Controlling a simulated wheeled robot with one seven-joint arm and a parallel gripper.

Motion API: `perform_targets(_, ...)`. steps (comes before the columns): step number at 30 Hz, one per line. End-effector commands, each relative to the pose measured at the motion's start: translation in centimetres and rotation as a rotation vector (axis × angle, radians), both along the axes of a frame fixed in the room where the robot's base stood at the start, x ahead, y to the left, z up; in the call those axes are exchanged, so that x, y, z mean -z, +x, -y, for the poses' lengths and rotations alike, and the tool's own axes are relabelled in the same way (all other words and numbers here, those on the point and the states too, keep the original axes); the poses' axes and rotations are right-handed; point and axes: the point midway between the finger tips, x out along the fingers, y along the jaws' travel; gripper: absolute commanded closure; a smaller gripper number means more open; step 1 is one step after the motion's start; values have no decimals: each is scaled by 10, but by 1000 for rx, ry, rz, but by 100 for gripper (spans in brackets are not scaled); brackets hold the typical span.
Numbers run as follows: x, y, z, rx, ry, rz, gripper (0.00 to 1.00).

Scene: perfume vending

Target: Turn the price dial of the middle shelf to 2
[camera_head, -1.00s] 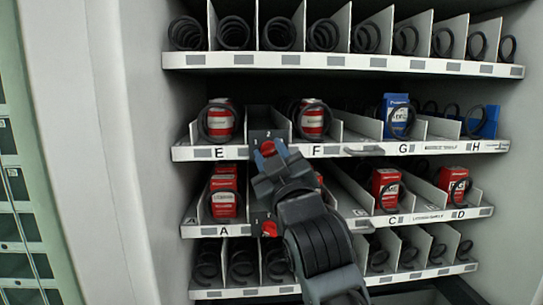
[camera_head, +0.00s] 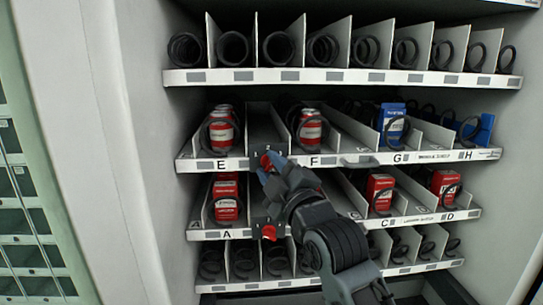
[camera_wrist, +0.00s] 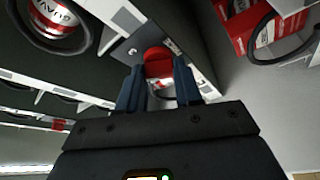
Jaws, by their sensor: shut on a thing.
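The red price dial (camera_head: 267,160) sits on a dark plate on the front of the shelf with labels E, F, G and H, between E and F. Small marks 1 and 2 show above it. My gripper (camera_head: 268,171) is shut on this dial. In the wrist view the red dial (camera_wrist: 158,60) is pinched between my two blue-grey fingertips (camera_wrist: 158,76). The dial's pointing direction cannot be told, as the fingers cover part of it. A second red dial (camera_head: 269,232) is on the shelf below, right of label A, untouched.
Red-and-white cans (camera_head: 220,131) stand in coils on the E–H shelf, with blue boxes (camera_head: 393,122) at right. Red boxes (camera_head: 227,203) stand on the A–D shelf below. The top shelf (camera_head: 345,76) holds coils only. The cabinet's side wall (camera_head: 110,140) is at left.

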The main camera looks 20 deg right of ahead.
Motion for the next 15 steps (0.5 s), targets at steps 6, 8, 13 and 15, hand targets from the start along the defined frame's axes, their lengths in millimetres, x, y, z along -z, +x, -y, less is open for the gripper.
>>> perform_targets(6,-1,0,1,0,-185,-57,96)
perform_targets(8,-1,0,0,-1,-231,-71,96)
perform_targets(13,-1,0,0,-1,-343,-110,96)
perform_targets(15,-1,0,0,-2,-379,-122,96)
